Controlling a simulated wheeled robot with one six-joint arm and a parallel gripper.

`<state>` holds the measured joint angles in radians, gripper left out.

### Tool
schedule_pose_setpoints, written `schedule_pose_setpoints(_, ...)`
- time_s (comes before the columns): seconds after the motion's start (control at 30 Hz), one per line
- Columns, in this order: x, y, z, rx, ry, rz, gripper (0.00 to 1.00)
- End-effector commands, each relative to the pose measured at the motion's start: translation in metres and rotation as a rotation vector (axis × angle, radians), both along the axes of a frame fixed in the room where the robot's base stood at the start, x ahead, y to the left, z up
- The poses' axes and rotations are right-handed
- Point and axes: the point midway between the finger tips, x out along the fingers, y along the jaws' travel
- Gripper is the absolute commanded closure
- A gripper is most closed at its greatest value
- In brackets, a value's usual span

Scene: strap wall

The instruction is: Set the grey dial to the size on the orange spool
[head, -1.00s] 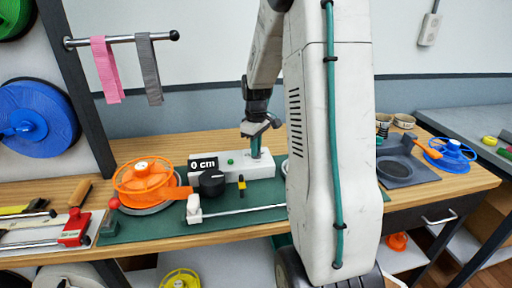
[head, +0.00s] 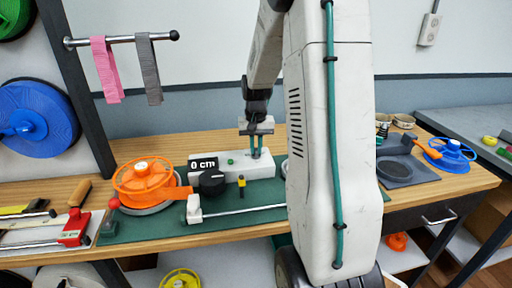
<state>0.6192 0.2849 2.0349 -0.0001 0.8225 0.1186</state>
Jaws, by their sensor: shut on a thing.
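The orange spool (head: 146,181) lies on a round grey base at the left of the green mat. Its pale centre label is too small to read. A dark round dial (head: 212,183) sits at the box's front. My gripper (head: 255,154) points down at the box's right end, right of and behind this dial, apart from it. Its two teal fingers are close together. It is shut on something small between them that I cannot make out.
A red-knobbed lever (head: 113,204) and a white block with a long rod (head: 245,210) are on the mat's front. A small yellow-and-black piece (head: 242,181) stands by the box. A blue spool (head: 450,152) and a grey tray (head: 408,171) are at the right.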

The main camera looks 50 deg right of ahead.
Motion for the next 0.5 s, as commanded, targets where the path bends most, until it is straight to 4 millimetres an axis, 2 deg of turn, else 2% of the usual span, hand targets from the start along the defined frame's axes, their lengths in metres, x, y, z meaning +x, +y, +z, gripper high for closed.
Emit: schedule_pose_setpoints(0.5, 0.0007, -0.0006, 0.0012, -0.002, -0.003, -0.489, 1.00)
